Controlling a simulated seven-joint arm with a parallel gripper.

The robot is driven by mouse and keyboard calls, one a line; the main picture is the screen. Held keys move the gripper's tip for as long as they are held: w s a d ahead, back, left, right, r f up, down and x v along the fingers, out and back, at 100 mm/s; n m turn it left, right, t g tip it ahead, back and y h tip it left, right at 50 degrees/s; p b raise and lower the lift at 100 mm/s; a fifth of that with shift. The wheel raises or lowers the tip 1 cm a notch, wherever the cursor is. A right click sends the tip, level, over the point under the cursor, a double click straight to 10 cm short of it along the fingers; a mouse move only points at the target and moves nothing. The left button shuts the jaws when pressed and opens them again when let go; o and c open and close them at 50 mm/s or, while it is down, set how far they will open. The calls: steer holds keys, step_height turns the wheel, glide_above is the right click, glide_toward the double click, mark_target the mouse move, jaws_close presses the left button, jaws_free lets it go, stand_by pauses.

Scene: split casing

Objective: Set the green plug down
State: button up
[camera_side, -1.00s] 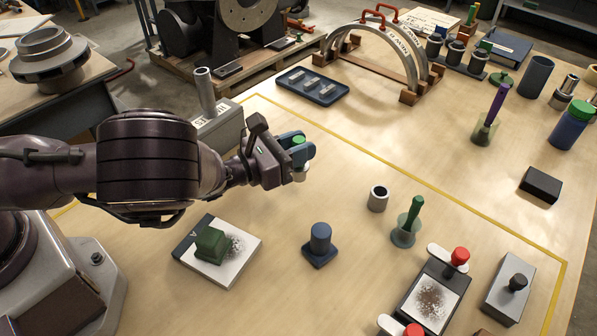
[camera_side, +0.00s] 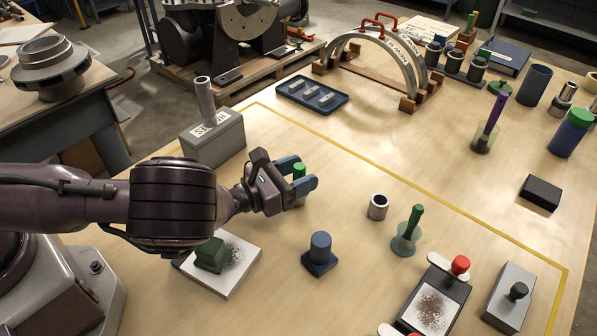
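The green plug (camera_side: 299,170) is upright, with its bright green top showing between the two blue fingertips of my gripper (camera_side: 302,174). The fingers look spread apart, one on the far side and one on the near side of the plug. A pale lower part shows just beneath the near finger, low at the tabletop. The near finger hides most of the plug's body, so I cannot see its contact with the table clearly.
A dark blue stamp (camera_side: 320,253) and a grey ring (camera_side: 378,206) stand nearby. A green stamp (camera_side: 211,254) rests on a white pad (camera_side: 232,277). A grey box (camera_side: 212,138) with a post stands behind my arm.

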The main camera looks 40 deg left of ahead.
steer(key=shift+r, duration=0.25)
steer(key=v, duration=0.7)
steer(key=shift+s, duration=0.25)
steer(key=w+a+r+n+t+y, duration=0.25)
steer(key=a+r+n+y, duration=0.25)
steer(key=r+n+y, duration=0.25)
steer(key=s+a+r+n+g+y, duration=0.55)
steer(key=a+n+g+y, duration=0.2)
steer(key=n, duration=0.25)
steer(key=s+a+r+n+g+y, duration=0.4)
steer(key=a+r+n+g+y, duration=0.35)
steer(key=n, duration=0.25)
steer(key=s+r+n+g+h, duration=0.2)
steer(key=s+n+g+h, duration=0.3)
steer(key=s+n+h, duration=0.35)
steer(key=s+d+r+n+t+h, duration=0.3)
steer(key=d+r+t+h, duration=0.3)
steer(key=d+h, duration=0.2)
steer(key=shift+s+d+r+n, duration=0.3)
steer(key=shift+s+d, duration=0.05)
steer(key=shift+s, duration=0.2)
